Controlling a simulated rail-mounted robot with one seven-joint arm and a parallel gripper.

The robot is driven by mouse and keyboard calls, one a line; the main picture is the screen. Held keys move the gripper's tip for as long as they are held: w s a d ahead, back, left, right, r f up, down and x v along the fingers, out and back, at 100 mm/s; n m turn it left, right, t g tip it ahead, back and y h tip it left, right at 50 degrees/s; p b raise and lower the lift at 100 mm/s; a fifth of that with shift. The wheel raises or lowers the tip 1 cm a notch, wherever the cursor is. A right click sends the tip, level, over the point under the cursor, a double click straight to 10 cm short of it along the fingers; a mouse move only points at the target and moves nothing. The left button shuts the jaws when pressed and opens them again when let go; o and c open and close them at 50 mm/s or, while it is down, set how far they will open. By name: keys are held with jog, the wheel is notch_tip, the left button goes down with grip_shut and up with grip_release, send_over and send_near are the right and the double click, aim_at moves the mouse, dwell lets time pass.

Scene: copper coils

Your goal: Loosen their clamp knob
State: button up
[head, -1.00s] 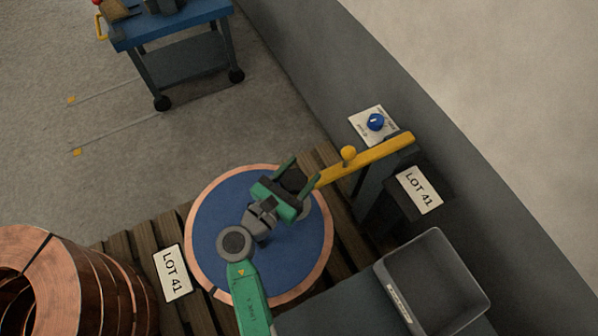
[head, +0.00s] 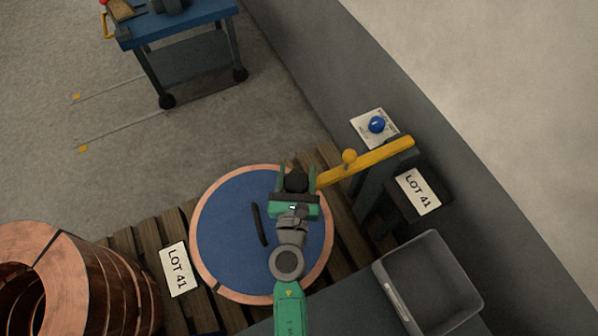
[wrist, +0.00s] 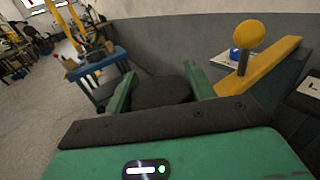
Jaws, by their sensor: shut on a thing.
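A yellow clamp arm (head: 370,163) reaches from a dark post over the edge of a copper coil (head: 209,270) with a blue top (head: 225,230). A round black clamp knob (head: 296,181) sits at the arm's inner end. My green gripper (head: 296,178) is shut on the knob, with one finger on either side. In the wrist view the knob (wrist: 162,92) is a dark shape between the green fingers, its lower part hidden by my gripper. The yellow arm (wrist: 265,68) with its ball handle (wrist: 248,34) is on the right there.
A grey bin (head: 433,280) stands at the lower right. Stacked copper coils (head: 90,280) are at the lower left. A blue cart (head: 180,25) stands at the back. A dark slot (head: 258,224) shows on the blue top.

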jog(key=n+y, duration=0.2)
jog(key=y, duration=0.1)
jog(key=n+g+y+b, duration=0.1)
jog(key=n+y, duration=0.1)
jog(key=y, duration=0.1)
jog(key=n+g+y+b, duration=0.1)
jog(key=n+y, duration=0.1)
jog(key=y, duration=0.1)
jog(key=shift+a+y, duration=0.35)
jog(key=shift+y, duration=0.05)
jog(key=n+g+y+b, duration=0.2)
jog(key=n+y, duration=0.1)
jog(key=n+g+y, duration=0.1)
jog(key=shift+s+a+f+y+b, duration=0.1)
jog(key=shift+s+a+y+b, duration=0.2)
jog(key=shift+y+b, duration=0.1)
jog(key=shift+a+n+g+y+b, duration=0.15)
jog(key=shift+n+g+y+b, duration=0.7)
jog(key=shift+g, duration=0.45)
jog(key=shift+s+n, duration=0.1)
jog(key=shift+n, duration=0.15)
jog(key=o, duration=1)
jog(key=shift+r, duration=0.2)
